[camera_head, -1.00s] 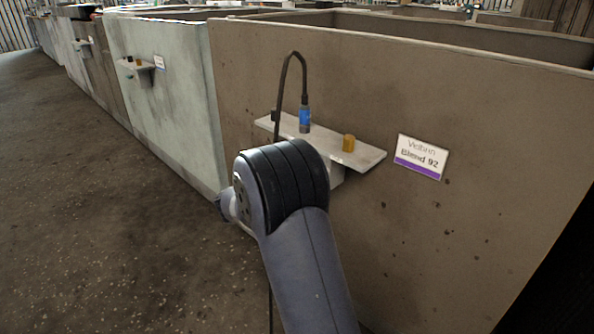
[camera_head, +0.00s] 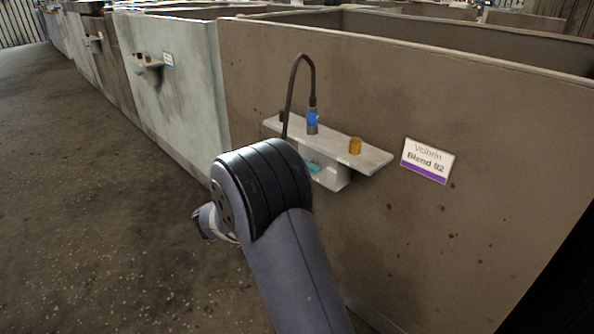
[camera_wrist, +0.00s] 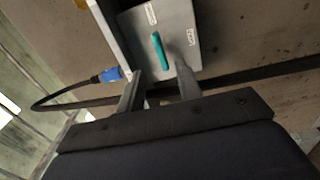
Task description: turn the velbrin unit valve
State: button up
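The Velbrin unit is a brown-grey walled bin with a sign (camera_head: 428,160) reading "Velbrin Blend 92". Its shelf (camera_head: 365,158) holds a grey box (camera_head: 333,178) underneath, with a teal valve handle (camera_head: 313,166) on it, partly hidden by my arm. In the wrist view the teal handle (camera_wrist: 161,51) lies on the box face between two small white labels, whose text is too small to read. My gripper (camera_wrist: 160,84) is open, its two fingers apart below the handle in the picture.
A blue connector (camera_head: 312,121) on a black hose and an amber knob (camera_head: 355,146) stand on the shelf. The blue connector (camera_wrist: 111,75) and hose lie left of my fingers in the wrist view. A paler bin (camera_head: 190,90) adjoins on the left. The floor (camera_head: 90,230) is open.

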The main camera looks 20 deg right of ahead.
jog(key=shift+v, duration=1.6)
jog(key=shift+d, duration=0.1)
jog(key=b+x, duration=0.1)
jog(key=x, duration=0.9)
jog(key=shift+d, duration=0.3)
jog(key=shift+w+f+b, duration=0.1)
jog(key=shift+w+b, duration=0.05)
jog(key=shift+b, duration=0.25)
